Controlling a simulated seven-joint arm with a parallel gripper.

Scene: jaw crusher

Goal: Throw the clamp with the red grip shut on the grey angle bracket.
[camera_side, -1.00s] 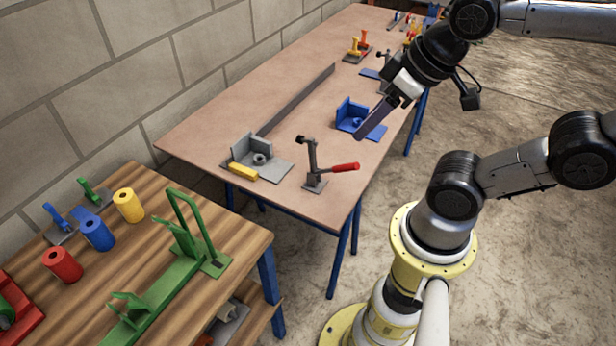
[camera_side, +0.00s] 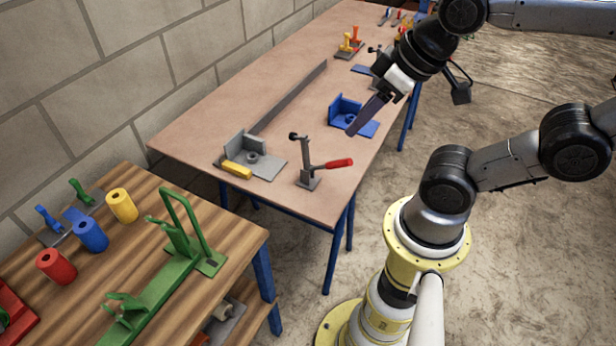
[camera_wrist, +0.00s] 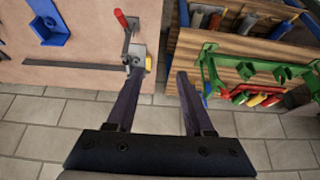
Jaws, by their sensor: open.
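The clamp with the red grip (camera_side: 338,163) stands at the near right corner of the pinkish bench in the side view. Its grey arm is upright and its red grip points out to the right, so it stands open. The grey angle bracket (camera_side: 262,166) sits just left of the clamp, with a yellow bar at its front. In the wrist view the red grip (camera_wrist: 121,18) shows above the fingers, with grey parts below it partly behind the left finger. My gripper (camera_side: 350,131) is open and empty, in front of the blue bracket in the side view, apart from the clamp.
A blue angle bracket (camera_side: 347,104) sits farther back on the bench (camera_side: 210,125). A long grey bar (camera_side: 290,97) lies behind the grey bracket. Other clamps stand at the far end. A wooden bench (camera_side: 190,276) at the near left holds a green clamp (camera_side: 165,285) and coloured cylinders.

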